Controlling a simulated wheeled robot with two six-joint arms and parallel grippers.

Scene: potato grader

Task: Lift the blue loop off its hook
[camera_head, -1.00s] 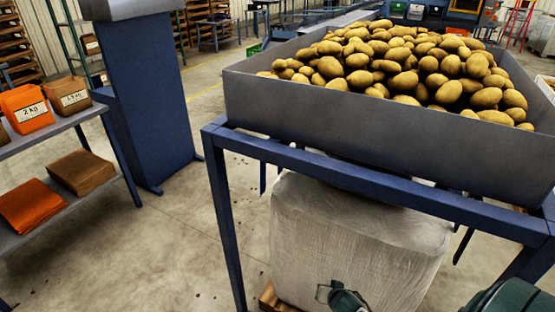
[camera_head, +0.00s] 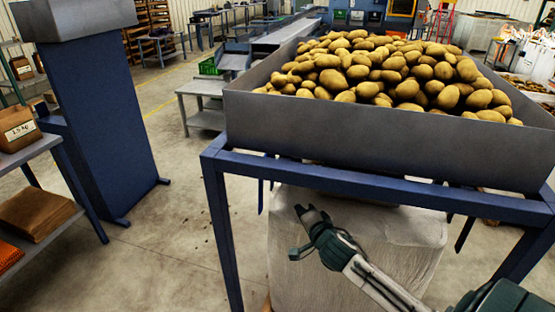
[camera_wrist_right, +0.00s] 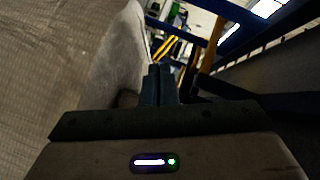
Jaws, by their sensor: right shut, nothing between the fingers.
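My right gripper (camera_head: 301,212) is in front of the upper front of a large pale bulk bag (camera_head: 400,245), under the potato hopper. In the right wrist view its two fingers (camera_wrist_right: 158,72) lie side by side, shut and empty, with the pale bag (camera_wrist_right: 120,50) to their left. I cannot make out a blue loop or its hook in either view. My left gripper is not in view.
The hopper (camera_head: 400,145) full of potatoes (camera_head: 390,75) stands on a blue frame (camera_head: 225,240), whose rail and legs surround the bag. A blue column (camera_head: 95,130) and shelf (camera_head: 55,235) stand at left, with open floor between.

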